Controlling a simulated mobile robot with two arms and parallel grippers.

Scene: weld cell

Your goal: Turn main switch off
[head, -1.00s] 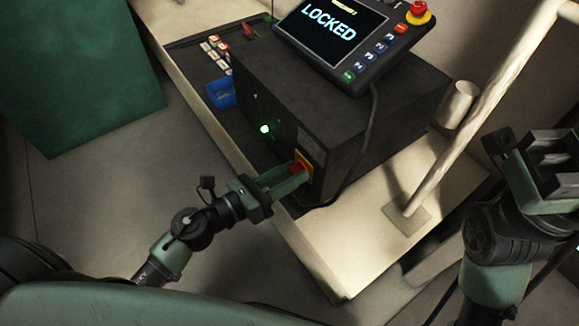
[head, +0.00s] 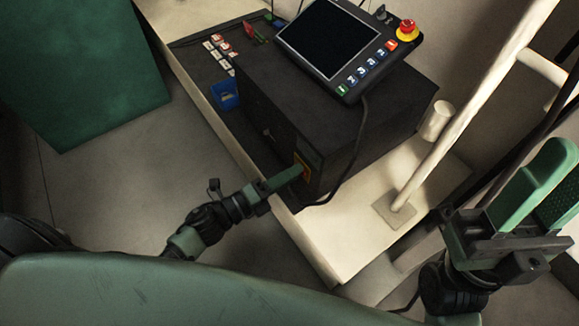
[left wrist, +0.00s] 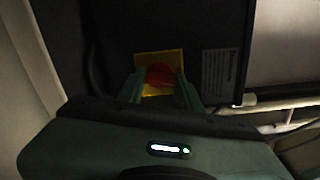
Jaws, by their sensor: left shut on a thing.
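The main switch is a red rotary knob (left wrist: 160,75) on a yellow plate (left wrist: 174,58), on the end face of a dark controller cabinet (head: 335,105). My left gripper (left wrist: 160,88) is shut on the red knob, with a green finger on each side of it in the left wrist view. In the head view, my left gripper (head: 290,178) reaches the yellow plate and its fingers hide most of the knob. The cabinet's front shows no lit lamp. My right gripper (head: 540,195) is raised at the right, its fingers apart and empty.
A teach pendant (head: 328,38) with a dark screen and a red emergency button (head: 407,30) rests on the cabinet. A cable hangs beside the switch. A blue bin (head: 225,94) stands left of the cabinet. A pale post (head: 455,125) rises at the right.

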